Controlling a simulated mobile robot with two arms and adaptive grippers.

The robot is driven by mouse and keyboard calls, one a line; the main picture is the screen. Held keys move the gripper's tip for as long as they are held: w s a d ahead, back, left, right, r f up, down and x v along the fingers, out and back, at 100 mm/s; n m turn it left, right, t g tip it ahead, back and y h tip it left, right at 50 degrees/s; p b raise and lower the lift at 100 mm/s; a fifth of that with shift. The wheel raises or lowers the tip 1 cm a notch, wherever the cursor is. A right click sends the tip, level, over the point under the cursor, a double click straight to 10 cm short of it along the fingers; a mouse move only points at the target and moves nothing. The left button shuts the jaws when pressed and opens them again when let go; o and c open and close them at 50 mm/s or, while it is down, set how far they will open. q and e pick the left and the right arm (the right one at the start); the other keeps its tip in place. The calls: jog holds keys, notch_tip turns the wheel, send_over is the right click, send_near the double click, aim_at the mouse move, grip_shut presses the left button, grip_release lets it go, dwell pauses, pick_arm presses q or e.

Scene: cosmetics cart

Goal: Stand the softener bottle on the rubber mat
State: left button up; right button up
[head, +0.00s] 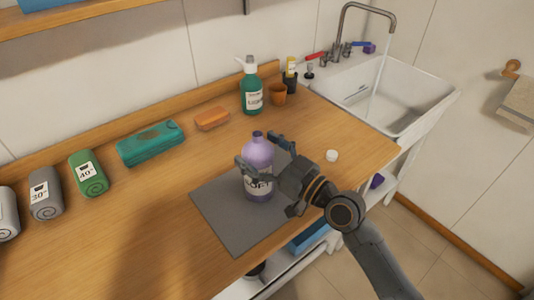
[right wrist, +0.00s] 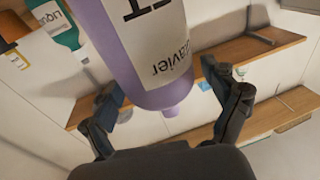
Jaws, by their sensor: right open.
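The softener bottle (head: 258,157) is pale purple with a white label and an open-looking darker neck. It stands upright on the grey rubber mat (head: 215,205). My right gripper (head: 256,149) reaches in from the right, with its fingers on either side of the bottle's upper body. The fingers are open. In the right wrist view the bottle (right wrist: 133,62) appears upside down between the spread fingers (right wrist: 163,88), with gaps visible beside it. The gripper hides part of the bottle's right side and label. My left gripper is not in view.
A small white cap (head: 332,155) lies right of the mat. Behind stand a green pump bottle (head: 251,93), a terracotta cup (head: 278,95) and an orange sponge or soap (head: 212,119). A teal case (head: 150,143) and rolled towels (head: 88,173) line the left. A sink (head: 395,95) is at right.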

jog(key=shift+s+d, duration=0.15)
jog(key=shift+d, duration=0.1)
jog(key=r+b+v, duration=0.1)
jog(key=b+v, duration=0.3)
jog(key=v, duration=0.7)
jog(key=shift+s+d+f, duration=0.15)
jog(key=shift+s+f, duration=0.05)
jog(key=shift+f, duration=0.2)
